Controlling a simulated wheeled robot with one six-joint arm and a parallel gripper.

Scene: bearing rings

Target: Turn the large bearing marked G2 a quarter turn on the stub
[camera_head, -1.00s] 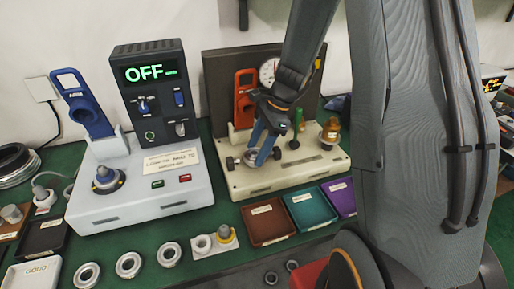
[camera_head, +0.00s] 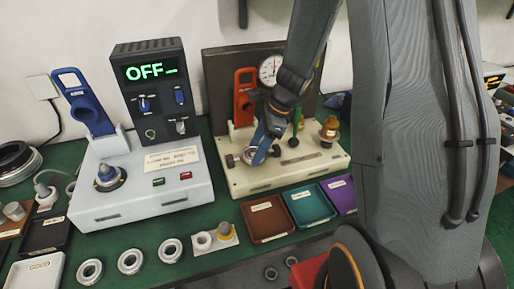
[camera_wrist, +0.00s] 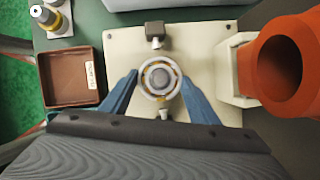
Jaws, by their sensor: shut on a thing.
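The large bearing (camera_wrist: 148,87) is a pale metal ring with an orange-brown cage, seated around the stub (camera_wrist: 160,77) on the cream fixture (camera_wrist: 120,45). In the head view the bearing (camera_head: 249,157) is partly hidden by my gripper (camera_head: 258,152). My gripper (camera_wrist: 160,84) is shut on the bearing, with one blue finger on each side of its rim in the wrist view. I cannot read a G2 mark.
An orange tool in a holder (camera_head: 244,100) and a dial gauge (camera_head: 269,70) stand behind the stub. Small posts (camera_head: 330,130) stand to the right. Brown (camera_head: 268,238) and teal (camera_head: 312,222) trays lie in front. The grey OFF machine (camera_head: 140,200) is left.

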